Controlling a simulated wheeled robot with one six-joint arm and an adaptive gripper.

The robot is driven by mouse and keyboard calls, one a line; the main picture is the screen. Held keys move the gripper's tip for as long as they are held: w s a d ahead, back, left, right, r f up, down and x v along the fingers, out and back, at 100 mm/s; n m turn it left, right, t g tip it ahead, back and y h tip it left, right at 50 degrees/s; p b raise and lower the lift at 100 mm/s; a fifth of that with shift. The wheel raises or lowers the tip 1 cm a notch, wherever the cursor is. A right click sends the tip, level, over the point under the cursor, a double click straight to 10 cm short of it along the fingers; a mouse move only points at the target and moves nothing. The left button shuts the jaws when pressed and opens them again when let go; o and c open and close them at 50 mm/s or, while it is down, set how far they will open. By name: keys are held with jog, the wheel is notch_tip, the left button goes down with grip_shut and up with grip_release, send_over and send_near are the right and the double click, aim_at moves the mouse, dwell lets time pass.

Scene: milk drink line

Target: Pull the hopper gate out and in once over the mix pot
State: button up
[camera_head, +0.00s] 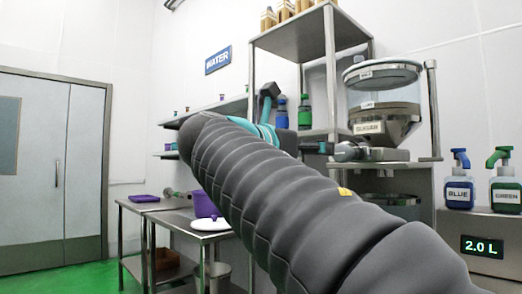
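The sugar hopper (385,105) stands at the right of the rack, with a clear upper drum and a metal cone labelled SUGAR. A grey metal piece, seemingly its gate (347,151), sticks out to the left below the cone. My gripper (326,148) is at the left end of this piece, small and partly hidden behind my dark ribbed arm. I cannot tell whether its fingers touch or hold the gate. A metal pot (398,199), seemingly the mix pot, sits below the hopper, its lower part hidden by my arm.
Blue (459,180) and green (504,180) pump bottles stand on a unit reading 2.0 L at right. A steel table (150,206) with a purple container (205,205) stands at left. Rack posts flank the hopper. Green floor is open before the double door (50,165).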

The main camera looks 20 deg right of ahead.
aim_at(339, 151)
dwell(0.4)
jog(key=b+x, duration=0.2)
jog(key=x, duration=1)
jog(key=shift+w+d+b, duration=0.1)
jog(key=shift+d+b, duration=0.15)
jog(key=shift+b, duration=0.1)
